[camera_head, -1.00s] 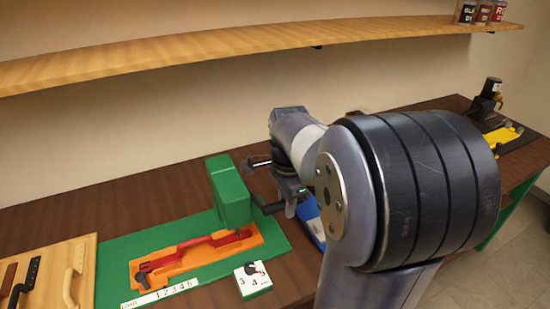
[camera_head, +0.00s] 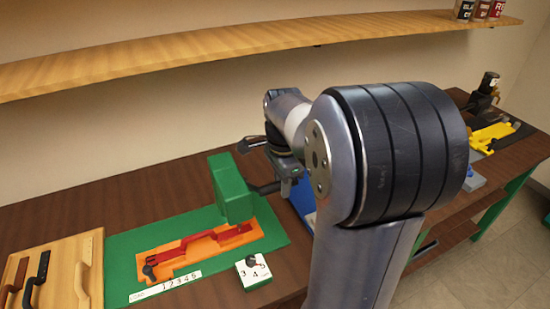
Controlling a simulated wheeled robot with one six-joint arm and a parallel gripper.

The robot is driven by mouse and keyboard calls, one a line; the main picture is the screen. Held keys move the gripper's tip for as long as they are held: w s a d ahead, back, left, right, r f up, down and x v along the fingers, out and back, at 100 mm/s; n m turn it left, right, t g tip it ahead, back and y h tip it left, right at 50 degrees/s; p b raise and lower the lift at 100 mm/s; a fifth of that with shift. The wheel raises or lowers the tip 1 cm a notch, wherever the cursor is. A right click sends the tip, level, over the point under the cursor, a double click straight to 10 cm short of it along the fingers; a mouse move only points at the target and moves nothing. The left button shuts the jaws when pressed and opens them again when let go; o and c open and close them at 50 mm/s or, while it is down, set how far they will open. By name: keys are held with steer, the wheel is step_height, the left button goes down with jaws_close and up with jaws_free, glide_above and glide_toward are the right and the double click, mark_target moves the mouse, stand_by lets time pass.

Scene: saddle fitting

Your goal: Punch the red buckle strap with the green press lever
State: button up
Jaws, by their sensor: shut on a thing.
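The green press (camera_head: 230,188) stands on a green mat (camera_head: 120,252), and its dark lever (camera_head: 264,188) sticks out to the right. My gripper (camera_head: 284,184) is shut on the outer end of this lever; its fingertips are partly hidden by my wrist. The red buckle strap (camera_head: 195,243) lies flat in an orange holder (camera_head: 160,272), with its right end by the foot of the press. A dark round piece sits at the strap's left end.
A white dial block (camera_head: 253,271) and a numbered strip (camera_head: 165,287) lie in front. A wooden board (camera_head: 62,258) with several straps is at left. Something blue (camera_head: 304,196) lies behind my arm. A black press (camera_head: 487,92) and yellow holder (camera_head: 490,137) are far right. A shelf (camera_head: 200,52) runs above.

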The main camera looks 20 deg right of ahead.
steer(key=w+r+p, duration=0.3)
steer(key=shift+w+r+p, duration=0.1)
steer(key=shift+w+p, duration=0.2)
steer(key=shift+w, duration=0.05)
steer(key=shift+o, duration=1.3)
steer(key=shift+w+r, duration=0.2)
steer(key=shift+w, duration=0.15)
steer(key=o, duration=0.5)
steer(key=shift+w, duration=0.1)
